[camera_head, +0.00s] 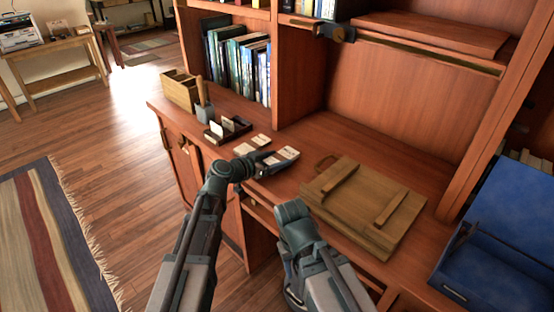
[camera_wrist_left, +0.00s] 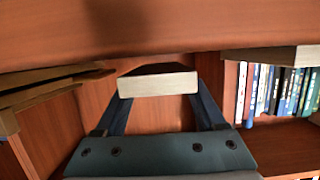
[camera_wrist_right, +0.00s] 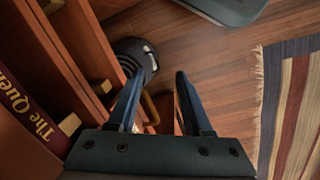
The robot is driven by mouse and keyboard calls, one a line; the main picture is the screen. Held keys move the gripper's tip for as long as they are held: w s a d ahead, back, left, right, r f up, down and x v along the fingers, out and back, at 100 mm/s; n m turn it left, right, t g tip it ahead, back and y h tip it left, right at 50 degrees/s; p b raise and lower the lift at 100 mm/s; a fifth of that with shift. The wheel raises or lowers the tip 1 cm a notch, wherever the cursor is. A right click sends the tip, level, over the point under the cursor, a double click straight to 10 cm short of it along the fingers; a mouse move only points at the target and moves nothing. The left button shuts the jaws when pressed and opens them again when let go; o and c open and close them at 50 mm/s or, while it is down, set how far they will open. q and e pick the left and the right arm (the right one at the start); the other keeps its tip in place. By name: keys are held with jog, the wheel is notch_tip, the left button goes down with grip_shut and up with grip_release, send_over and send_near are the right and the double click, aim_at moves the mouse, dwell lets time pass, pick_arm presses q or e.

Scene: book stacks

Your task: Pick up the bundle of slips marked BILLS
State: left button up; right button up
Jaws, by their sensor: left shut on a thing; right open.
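My left gripper (camera_head: 268,163) is at the desk's front edge. In the left wrist view its two fingers are shut on a pale bundle of slips (camera_wrist_left: 157,84) with a dark, shadowed face. In the head view a pale bundle with dark marks (camera_head: 284,155) shows at its fingertips. Two more small pale bundles, (camera_head: 260,141) and (camera_head: 243,149), lie on the desk just behind and left of it. Any writing is too small to read, so I cannot tell which is marked BILLS. My right gripper (camera_wrist_right: 160,76) is open and empty in the right wrist view.
A wooden board with two battens (camera_head: 362,205) lies on the desk to the right. A dark slotted holder (camera_head: 228,130), a grey cup (camera_head: 204,112) and a wooden box (camera_head: 181,91) stand left. An open blue box (camera_head: 500,238) is at far right. The desk behind the board is bare.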

aim_at(277, 159)
pick_arm(q)
notch_tip(277, 159, up, 9)
jog(key=p, duration=0.8)
